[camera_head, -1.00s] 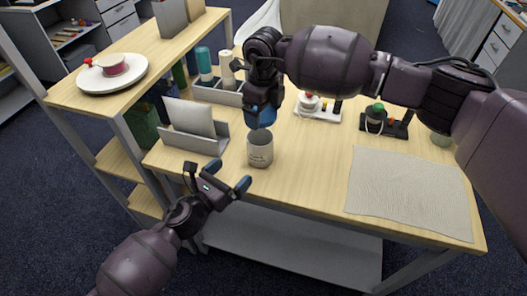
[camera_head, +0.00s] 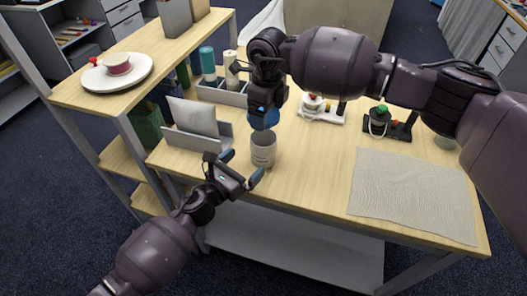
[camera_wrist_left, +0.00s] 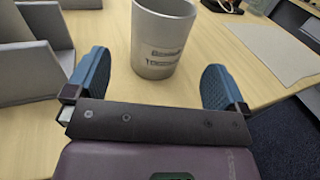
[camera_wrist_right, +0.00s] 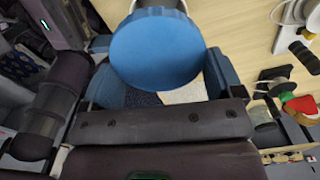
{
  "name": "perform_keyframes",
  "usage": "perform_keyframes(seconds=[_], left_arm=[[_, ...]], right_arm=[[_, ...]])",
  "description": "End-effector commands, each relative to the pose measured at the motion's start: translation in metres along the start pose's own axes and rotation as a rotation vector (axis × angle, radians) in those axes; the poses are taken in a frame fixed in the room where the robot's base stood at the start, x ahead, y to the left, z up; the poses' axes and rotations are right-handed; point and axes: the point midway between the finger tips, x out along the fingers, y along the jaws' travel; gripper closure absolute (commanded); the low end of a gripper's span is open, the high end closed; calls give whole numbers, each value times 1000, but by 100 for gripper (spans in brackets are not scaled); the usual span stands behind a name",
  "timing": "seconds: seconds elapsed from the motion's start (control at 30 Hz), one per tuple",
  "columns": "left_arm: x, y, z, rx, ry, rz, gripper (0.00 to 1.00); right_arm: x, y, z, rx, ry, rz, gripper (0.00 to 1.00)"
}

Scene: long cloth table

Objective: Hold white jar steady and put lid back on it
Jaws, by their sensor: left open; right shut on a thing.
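The white jar (camera_head: 263,152) stands upright near the table's front edge, and its printed side shows in the left wrist view (camera_wrist_left: 163,45). My left gripper (camera_head: 242,169) is open just in front of the jar; in the left wrist view its blue fingers spread to either side of the jar's near side, not closed on it. My right gripper (camera_head: 263,114) is shut on the round blue lid (camera_wrist_right: 155,50) and holds it just above the jar. The gap between lid and jar rim is hard to tell in the head view.
A grey file holder (camera_head: 197,137) stands left of the jar. A beige cloth (camera_head: 412,195) lies at the right. Small stands with a white (camera_head: 322,110) and a green-topped item (camera_head: 386,122) are behind. A shelf with a plate (camera_head: 117,73) rises at the left.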

Motion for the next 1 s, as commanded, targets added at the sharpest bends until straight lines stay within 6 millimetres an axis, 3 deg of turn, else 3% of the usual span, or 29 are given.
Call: perform_keyframes(seconds=[0.3, 0.5, 0.97, 1.0], left_arm=[[51, 0, 1, -2, -1, 0, 0], [72, 0, 1, 0, -1, 0, 0], [80, 0, 0, 0, 0, 0, 0], [80, 0, 0, 0, 0, 0, 5]], right_arm=[[0, 0, 0, 0, 0, 0, 35], [0, 0, 0, 0, 0, 0, 35], [0, 0, 0, 0, 0, 0, 35], [0, 0, 0, 0, 0, 0, 35]])
